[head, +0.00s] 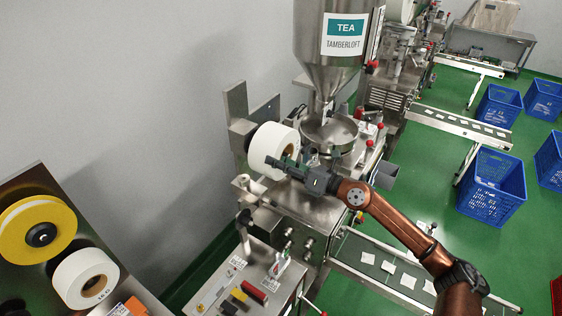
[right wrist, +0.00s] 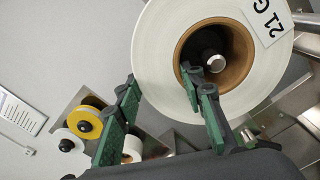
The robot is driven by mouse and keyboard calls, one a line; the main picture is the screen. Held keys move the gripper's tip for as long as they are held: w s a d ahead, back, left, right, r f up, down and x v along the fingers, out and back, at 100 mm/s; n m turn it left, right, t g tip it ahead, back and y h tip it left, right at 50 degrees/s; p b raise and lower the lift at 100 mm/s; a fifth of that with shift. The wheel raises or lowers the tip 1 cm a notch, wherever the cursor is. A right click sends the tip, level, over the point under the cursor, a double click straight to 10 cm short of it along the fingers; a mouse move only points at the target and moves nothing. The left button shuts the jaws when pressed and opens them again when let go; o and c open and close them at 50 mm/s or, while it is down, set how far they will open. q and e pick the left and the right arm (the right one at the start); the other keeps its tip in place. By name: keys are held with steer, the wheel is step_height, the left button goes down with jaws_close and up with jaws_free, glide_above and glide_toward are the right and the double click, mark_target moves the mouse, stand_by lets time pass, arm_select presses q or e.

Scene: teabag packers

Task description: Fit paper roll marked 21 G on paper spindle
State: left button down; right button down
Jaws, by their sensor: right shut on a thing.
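The white paper roll (head: 262,143) is up by the machine's metal back plate. In the right wrist view the roll (right wrist: 158,48) shows its brown core and a label reading 21 G. My right gripper (head: 283,162) is shut on the roll's wall. In the right wrist view the gripper (right wrist: 160,85) has one finger in the core and the other outside the rim. A metal rod end, apparently the paper spindle (right wrist: 212,63), shows inside the core. How far the roll sits on it is hidden. My left gripper is not in view.
A rack at left holds a yellow-faced roll (head: 38,228) and another white roll (head: 72,275). A tea hopper (head: 325,75) stands over the machine, close to my right arm. Blue crates (head: 492,185) stand at right.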

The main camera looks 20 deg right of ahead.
steer(key=shift+r+p+x, duration=0.2)
steer(key=shift+p+x, duration=0.25)
steer(key=shift+x, duration=0.95)
steer(key=c, duration=1.6)
jaws_free()
steer(key=o, duration=0.4)
steer(key=shift+f, duration=0.35)
steer(key=shift+s+d, duration=0.2)
steer(key=shift+d, duration=0.05)
steer(key=v, duration=1.1)
steer(key=shift+s+r, duration=0.25)
